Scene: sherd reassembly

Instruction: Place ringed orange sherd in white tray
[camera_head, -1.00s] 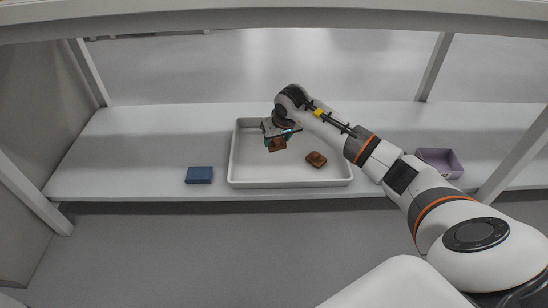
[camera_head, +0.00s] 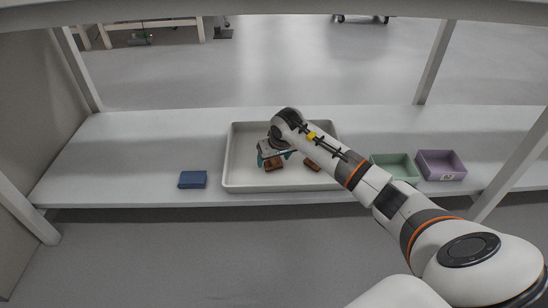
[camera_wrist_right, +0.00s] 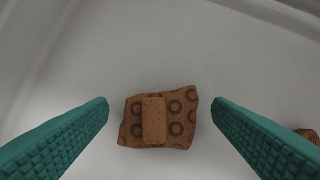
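The ringed orange sherd (camera_wrist_right: 180,118) lies in the white tray, with dark rings and a raised bar on its face in the right wrist view. It also shows in the head view (camera_head: 275,165), below my right gripper. My right gripper (camera_head: 272,158) is open over the tray; its teal fingers (camera_wrist_right: 160,125) stand apart on either side of the sherd without touching it. The white tray (camera_head: 228,155) sits on the shelf. A second brown sherd (camera_head: 312,164) lies in the tray to the right; its edge shows in the wrist view (camera_wrist_right: 308,135). My left gripper is out of view.
A blue block (camera_head: 193,180) lies on the shelf left of the tray. Shelf posts rise at both sides. The shelf's left part is clear.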

